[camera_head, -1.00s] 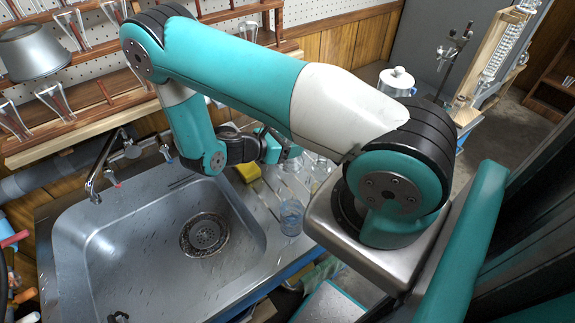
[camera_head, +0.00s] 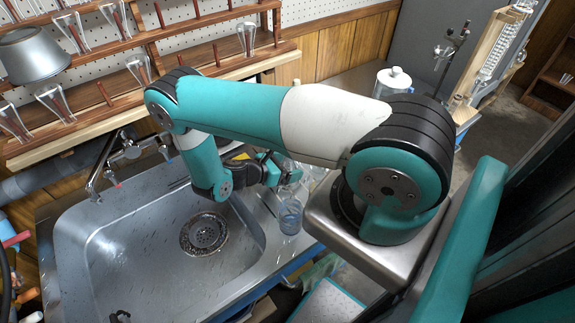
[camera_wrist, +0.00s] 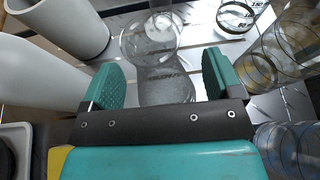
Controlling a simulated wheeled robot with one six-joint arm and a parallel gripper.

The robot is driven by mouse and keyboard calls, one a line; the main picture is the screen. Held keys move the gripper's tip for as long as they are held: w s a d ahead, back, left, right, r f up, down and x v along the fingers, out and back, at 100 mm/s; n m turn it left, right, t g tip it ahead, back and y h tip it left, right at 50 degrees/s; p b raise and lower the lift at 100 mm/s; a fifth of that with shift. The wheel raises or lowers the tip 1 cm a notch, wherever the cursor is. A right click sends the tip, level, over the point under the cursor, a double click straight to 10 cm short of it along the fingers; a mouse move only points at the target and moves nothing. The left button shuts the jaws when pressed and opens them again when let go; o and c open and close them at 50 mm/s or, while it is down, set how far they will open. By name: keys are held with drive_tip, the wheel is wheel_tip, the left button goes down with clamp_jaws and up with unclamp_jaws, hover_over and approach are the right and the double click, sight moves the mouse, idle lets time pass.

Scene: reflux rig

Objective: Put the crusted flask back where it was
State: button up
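My gripper (camera_wrist: 160,82) is open, its two teal pads apart with a gap on each side of a clear, greyish glass vessel (camera_wrist: 165,84). The vessel has a round glass outline at its far end; I cannot tell whether it is the crusted flask. Glass vessels with brownish bands (camera_wrist: 258,70) stand to the right in the wrist view; I cannot tell whether the brown is crust. In the head view my gripper (camera_head: 277,172) is low over the counter right of the sink, among clear glassware (camera_head: 292,172) that it partly hides.
A bluish glass beaker (camera_head: 290,216) stands close in front of my gripper, on the strip beside the sink (camera_head: 150,245). Two pale cylinders (camera_wrist: 66,24) stand left in the wrist view. A white-lidded jar (camera_head: 394,80) stands farther back. Pegged glassware racks line the wall.

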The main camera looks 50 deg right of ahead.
drive_tip(key=w+a+r+m+y+b, duration=0.3)
drive_tip(key=w+a+r+y+b, duration=0.15)
drive_tip(key=a+r, duration=0.95)
drive_tip(key=s+a+r+m+t+y, duration=0.2)
drive_tip(key=s+a+r+y, duration=0.4)
drive_tip(key=r, duration=0.5)
drive_tip(key=s+a+r+m+t+y, duration=0.2)
drive_tip(key=s+a+r+y, duration=0.4)
drive_tip(key=s+a+r, duration=0.3)
wheel_tip(320, 180, up, 2)
drive_tip(key=shift+s+a+r+m+y, duration=0.1)
drive_tip(key=shift+s+a+m+y, duration=0.35)
drive_tip(key=shift+s, duration=0.45)
